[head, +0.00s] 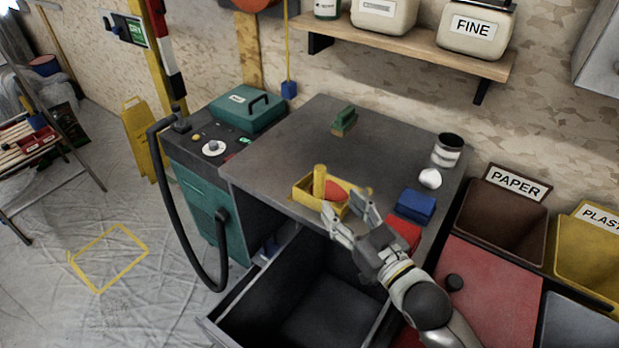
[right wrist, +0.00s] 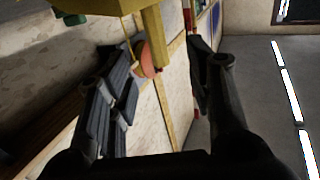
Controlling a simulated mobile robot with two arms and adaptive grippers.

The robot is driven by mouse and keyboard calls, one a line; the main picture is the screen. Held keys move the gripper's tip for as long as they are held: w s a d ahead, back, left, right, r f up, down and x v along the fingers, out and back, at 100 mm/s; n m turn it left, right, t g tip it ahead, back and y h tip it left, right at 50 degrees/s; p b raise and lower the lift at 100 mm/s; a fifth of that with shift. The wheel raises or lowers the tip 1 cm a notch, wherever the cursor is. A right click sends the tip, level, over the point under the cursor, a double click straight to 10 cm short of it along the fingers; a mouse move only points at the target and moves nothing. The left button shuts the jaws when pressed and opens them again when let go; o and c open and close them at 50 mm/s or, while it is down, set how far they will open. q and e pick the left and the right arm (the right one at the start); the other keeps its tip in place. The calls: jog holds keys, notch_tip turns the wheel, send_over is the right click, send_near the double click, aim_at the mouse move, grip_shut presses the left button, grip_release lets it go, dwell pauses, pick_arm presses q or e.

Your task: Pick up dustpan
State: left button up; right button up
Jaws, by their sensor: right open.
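A yellow open tray-like thing with an upright yellow handle (head: 319,180), which looks like the dustpan, sits on the dark tabletop, with a red-orange item inside it. My right gripper (head: 349,213) is open at its front right corner, fingers pointing toward it. I cannot tell whether they touch it. In the right wrist view, yellow parts, likely the dustpan (right wrist: 153,38), show at the top, beyond the spread fingers; nothing is seen gripped. My left gripper is in neither view.
On the dark tabletop (head: 285,140) stand a green brush (head: 345,121), a blue block (head: 416,205), a white ball-like item (head: 430,178) and a can (head: 448,150). An open black drawer (head: 262,312) lies below the front edge. Bins (head: 500,215) stand at right.

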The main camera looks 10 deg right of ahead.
aim_at(323, 179)
jog(key=shift+w+a+r, duration=0.1)
jog(key=shift+w+r, duration=0.05)
jog(key=shift+w, duration=0.25)
jog(key=shift+w+a+r, duration=0.1)
jog(key=shift+w+r, duration=0.05)
jog(key=shift+w, duration=0.15)
jog(key=x, duration=0.2)
jog(key=shift+w+a+p, duration=0.1)
jog(key=shift+w+p, duration=0.2)
jog(key=shift+p, duration=0.1)
jog(key=shift+w+a, duration=0.15)
jog(key=shift+w, duration=0.2)
jog(key=w, duration=0.1)
jog(key=w+p, duration=0.1)
jog(key=w, duration=0.1)
jog(key=shift+a+r, duration=0.35)
jog(key=shift+x, duration=1.05)
jog(key=shift+w+a+f+p, duration=0.1)
jog(key=shift+w+f+p, duration=0.1)
jog(key=shift+p, duration=0.1)
jog(key=shift+s, duration=0.15)
jog(key=shift+c, duration=0.4)
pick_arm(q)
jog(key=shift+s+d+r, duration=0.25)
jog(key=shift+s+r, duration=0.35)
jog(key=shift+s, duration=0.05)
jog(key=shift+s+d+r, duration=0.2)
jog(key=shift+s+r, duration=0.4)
pick_arm(e)
grip_shut()
